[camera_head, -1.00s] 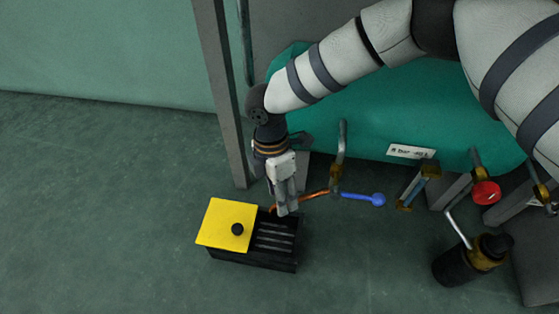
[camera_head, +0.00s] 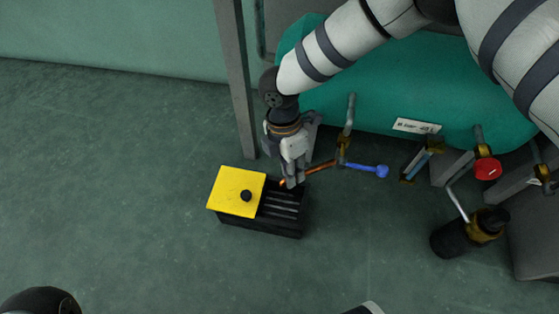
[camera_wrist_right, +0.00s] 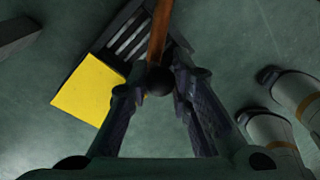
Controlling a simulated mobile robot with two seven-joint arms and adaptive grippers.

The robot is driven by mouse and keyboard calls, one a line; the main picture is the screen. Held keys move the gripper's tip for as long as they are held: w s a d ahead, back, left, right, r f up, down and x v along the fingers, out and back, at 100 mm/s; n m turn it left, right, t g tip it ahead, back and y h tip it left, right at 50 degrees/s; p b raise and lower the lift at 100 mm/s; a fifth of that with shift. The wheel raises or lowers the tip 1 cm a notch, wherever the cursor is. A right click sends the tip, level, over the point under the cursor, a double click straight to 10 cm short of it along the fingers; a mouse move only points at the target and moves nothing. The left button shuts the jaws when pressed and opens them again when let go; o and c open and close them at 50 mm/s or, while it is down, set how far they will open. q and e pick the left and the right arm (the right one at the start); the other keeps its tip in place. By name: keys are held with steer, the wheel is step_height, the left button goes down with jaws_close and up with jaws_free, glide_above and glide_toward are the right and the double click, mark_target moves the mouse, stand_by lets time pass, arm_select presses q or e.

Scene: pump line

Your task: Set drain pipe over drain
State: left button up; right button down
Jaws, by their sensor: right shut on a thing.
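The drain pipe is a thin copper-orange pipe (camera_head: 319,168) running left from a brass valve with a blue lever (camera_head: 368,169). Its left end reaches the back edge of the drain, a black box with a slotted grate (camera_head: 284,211). A yellow cover (camera_head: 236,191) with a black knob lies over the left part of the drain. My right gripper (camera_head: 291,184) points down at the pipe's left end. In the right wrist view, a dark ball sits between its fingers (camera_wrist_right: 160,90) at the end of the pipe (camera_wrist_right: 160,35). The gripper is shut on it. My left gripper is out of view.
A green tank (camera_head: 400,95) with a white label stands behind. A grey post (camera_head: 236,80) rises behind the drain. To the right are a red-handled valve (camera_head: 487,169) and a black and brass cylinder (camera_head: 464,235).

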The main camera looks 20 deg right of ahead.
steer(key=shift+s, duration=0.1)
steer(key=c, duration=1.4)
jaws_free()
steer(key=r, duration=0.4)
steer(key=w+r, duration=0.1)
steer(key=r, duration=0.3)
steer(key=w+r, duration=0.1)
steer(key=r, duration=0.2)
steer(key=shift+w+a+r, duration=0.15)
steer(key=shift+a+r, duration=0.05)
steer(key=shift+r, duration=0.2)
